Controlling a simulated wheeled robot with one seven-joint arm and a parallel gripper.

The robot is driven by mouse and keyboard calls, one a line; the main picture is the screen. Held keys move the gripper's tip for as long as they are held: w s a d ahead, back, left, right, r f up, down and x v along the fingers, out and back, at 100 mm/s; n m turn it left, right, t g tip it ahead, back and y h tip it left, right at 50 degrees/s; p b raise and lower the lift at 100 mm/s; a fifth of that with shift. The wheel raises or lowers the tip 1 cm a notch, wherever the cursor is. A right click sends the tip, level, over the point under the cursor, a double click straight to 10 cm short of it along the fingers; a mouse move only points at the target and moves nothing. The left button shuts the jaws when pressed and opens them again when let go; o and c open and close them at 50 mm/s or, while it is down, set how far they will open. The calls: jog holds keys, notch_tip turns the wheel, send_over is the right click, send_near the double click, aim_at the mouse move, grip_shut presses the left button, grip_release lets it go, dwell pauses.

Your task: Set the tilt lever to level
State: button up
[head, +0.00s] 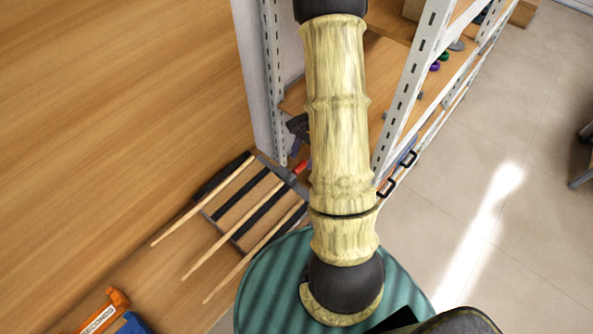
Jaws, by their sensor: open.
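I cannot make out the tilt lever for certain in the head view. A small red piece (302,167) shows just left of my arm, by the shelf's near end; I cannot tell whether it is a lever handle. My arm runs up the middle of the picture and leaves it at the top edge. My gripper is out of view. My arm hides part of the shelving behind it.
A metal shelving unit (411,85) with wooden shelves stands behind my arm. A dark rack with wooden rods (215,231) lies at lower left. An orange item (100,311) and a blue one (134,324) sit at bottom left. Tiled floor (520,130) at right is largely clear.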

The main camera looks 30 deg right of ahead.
aim_at(299, 166)
jog(key=p+x, duration=0.1)
jog(key=x, duration=0.6)
grip_shut()
